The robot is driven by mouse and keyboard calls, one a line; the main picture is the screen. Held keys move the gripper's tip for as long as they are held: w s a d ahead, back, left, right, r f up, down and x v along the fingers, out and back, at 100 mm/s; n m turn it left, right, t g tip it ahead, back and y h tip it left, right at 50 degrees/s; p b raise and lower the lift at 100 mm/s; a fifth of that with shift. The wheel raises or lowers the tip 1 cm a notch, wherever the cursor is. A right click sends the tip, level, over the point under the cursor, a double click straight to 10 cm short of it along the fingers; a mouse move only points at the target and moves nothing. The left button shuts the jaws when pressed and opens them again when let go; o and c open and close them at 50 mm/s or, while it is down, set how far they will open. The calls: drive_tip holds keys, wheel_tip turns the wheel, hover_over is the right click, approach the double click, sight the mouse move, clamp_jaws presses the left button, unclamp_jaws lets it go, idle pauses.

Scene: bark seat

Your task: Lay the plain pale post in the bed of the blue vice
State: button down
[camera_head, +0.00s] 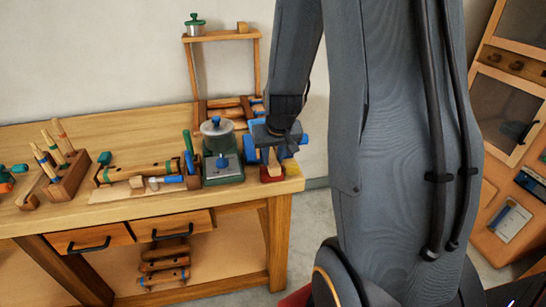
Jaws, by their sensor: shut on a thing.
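My gripper (272,146) is at the right end of the workbench, pointing down and shut on a small pale piece that looks like the plain pale post (272,159). Only a short part of the post shows below the fingers. Blue parts, which look like the blue vice (304,140), show beside and behind my gripper. The gripper and arm hide most of the vice, including its bed. I cannot tell whether the post touches the vice.
A green scale-like device with a grey pot (217,132) stands just left of my gripper. Red (271,177) and yellow (292,166) pieces lie near the bench's right edge. A wooden peg rack (70,178), tools and a tall wooden frame (187,65) occupy the bench.

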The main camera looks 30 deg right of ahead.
drive_tip(key=shift+f, duration=0.25)
drive_tip(key=c, duration=1.4)
unclamp_jaws()
drive_tip(key=shift+r, duration=0.1)
drive_tip(key=shift+r+p, duration=0.35)
drive_tip(key=shift+r, duration=0.15)
drive_tip(key=b+v, duration=0.2)
drive_tip(key=v, duration=0.9)
drive_tip(key=s+a+f+n+g, duration=0.1)
drive_tip(key=s+a+f, duration=0.1)
drive_tip(key=s+a, duration=0.1)
drive_tip(key=s+a+f+n+g, duration=0.1)
drive_tip(key=s+a+f, duration=0.2)
drive_tip(key=a, duration=0.3)
drive_tip(key=s+a+f+n+g+y, duration=0.1)
drive_tip(key=s+a+f, duration=0.1)
drive_tip(key=s+a, duration=0.3)
drive_tip(key=shift+f, duration=0.15)
